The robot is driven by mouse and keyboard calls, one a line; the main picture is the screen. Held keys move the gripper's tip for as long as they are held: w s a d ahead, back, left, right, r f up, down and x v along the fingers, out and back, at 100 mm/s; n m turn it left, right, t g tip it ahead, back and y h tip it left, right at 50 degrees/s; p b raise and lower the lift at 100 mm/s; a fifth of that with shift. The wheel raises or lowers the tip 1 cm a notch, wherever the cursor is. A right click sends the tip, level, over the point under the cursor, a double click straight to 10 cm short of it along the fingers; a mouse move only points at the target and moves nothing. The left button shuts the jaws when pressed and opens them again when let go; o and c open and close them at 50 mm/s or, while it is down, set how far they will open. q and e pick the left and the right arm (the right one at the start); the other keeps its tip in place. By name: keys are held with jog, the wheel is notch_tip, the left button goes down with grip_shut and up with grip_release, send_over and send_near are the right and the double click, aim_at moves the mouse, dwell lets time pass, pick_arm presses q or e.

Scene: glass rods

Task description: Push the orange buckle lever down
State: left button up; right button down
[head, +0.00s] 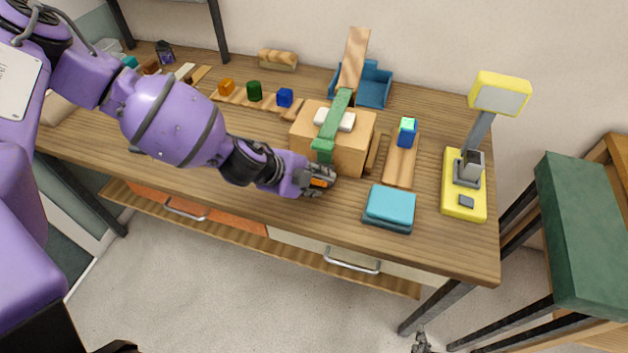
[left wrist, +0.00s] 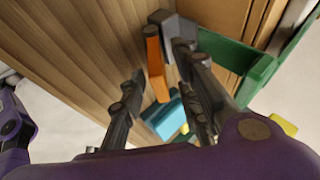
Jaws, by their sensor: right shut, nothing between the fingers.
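A wooden box (head: 347,152) stands on the table with a green strap (head: 334,124) over it. The orange buckle lever (head: 321,182) is low on the near side, by the strap's lower end. In the left wrist view the lever (left wrist: 154,62) sticks out from a grey buckle (left wrist: 176,27). My left gripper (head: 318,178) is at the buckle and partly hides it. Its fingers (left wrist: 161,62) are apart, with the lever showing between them; I cannot tell whether they touch it. My right gripper (head: 421,342) is shut and empty, low at the picture's bottom edge, away from the box.
A blue book stack (head: 390,207) lies right of the box, near the front edge. A plank with a blue block (head: 407,132) and a yellow lamp (head: 463,185) stand further right. Small blocks (head: 254,91) and a blue holder (head: 373,84) are behind. The table's front left is clear.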

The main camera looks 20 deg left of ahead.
pick_arm(q)
grip_shut()
